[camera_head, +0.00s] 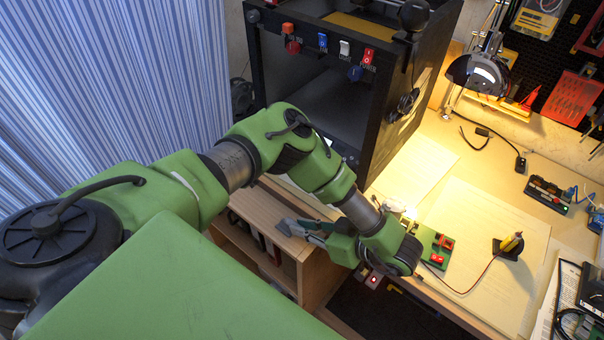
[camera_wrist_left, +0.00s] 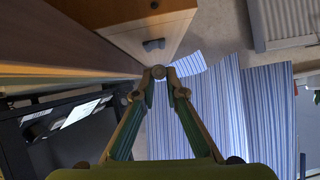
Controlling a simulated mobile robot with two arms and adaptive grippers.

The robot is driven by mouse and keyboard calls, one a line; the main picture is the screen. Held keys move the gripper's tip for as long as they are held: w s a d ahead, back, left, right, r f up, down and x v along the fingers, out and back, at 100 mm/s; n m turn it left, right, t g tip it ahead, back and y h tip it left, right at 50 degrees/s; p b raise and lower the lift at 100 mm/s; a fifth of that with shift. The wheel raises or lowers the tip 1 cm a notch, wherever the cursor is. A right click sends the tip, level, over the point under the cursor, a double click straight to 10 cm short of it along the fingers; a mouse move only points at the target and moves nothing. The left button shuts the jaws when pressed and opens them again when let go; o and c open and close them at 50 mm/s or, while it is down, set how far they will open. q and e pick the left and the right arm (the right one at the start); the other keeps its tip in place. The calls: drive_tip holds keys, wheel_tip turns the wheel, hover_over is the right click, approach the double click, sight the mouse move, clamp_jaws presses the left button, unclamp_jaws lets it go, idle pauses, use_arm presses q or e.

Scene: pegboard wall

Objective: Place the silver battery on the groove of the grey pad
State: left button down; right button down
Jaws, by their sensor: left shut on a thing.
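My left gripper (camera_head: 290,228) is over the top of the low wooden shelf, left of the workbench, with its fingers pointing left. In the left wrist view the fingers (camera_wrist_left: 160,76) meet at their tips on a small round silver-grey thing (camera_wrist_left: 158,72), seen end-on, which looks like the silver battery. In the head view the battery cannot be told apart from the fingertips. A small dark grey pad (camera_head: 511,251) with a yellow piece on it lies on the bench; whether it is the grey pad with the groove is unclear. My right gripper is out of view.
A black box-shaped machine (camera_head: 335,100) with coloured switches stands behind my arm. A green board (camera_head: 435,247) with red parts sits near my wrist, a wire running right. Paper sheets (camera_head: 480,225) cover the bench. A lamp (camera_head: 478,75) stands behind.

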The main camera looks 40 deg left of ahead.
use_arm(q)
drive_tip(key=f, duration=0.3)
drive_tip(key=shift+a+b, duration=0.3)
drive_tip(key=shift+a, duration=0.05)
drive_tip(key=shift+f, duration=0.4)
drive_tip(key=shift+f, duration=0.2)
drive_tip(key=c, duration=2.1)
unclamp_jaws()
drive_tip(key=shift+r, duration=0.1)
drive_tip(key=shift+r, duration=0.1)
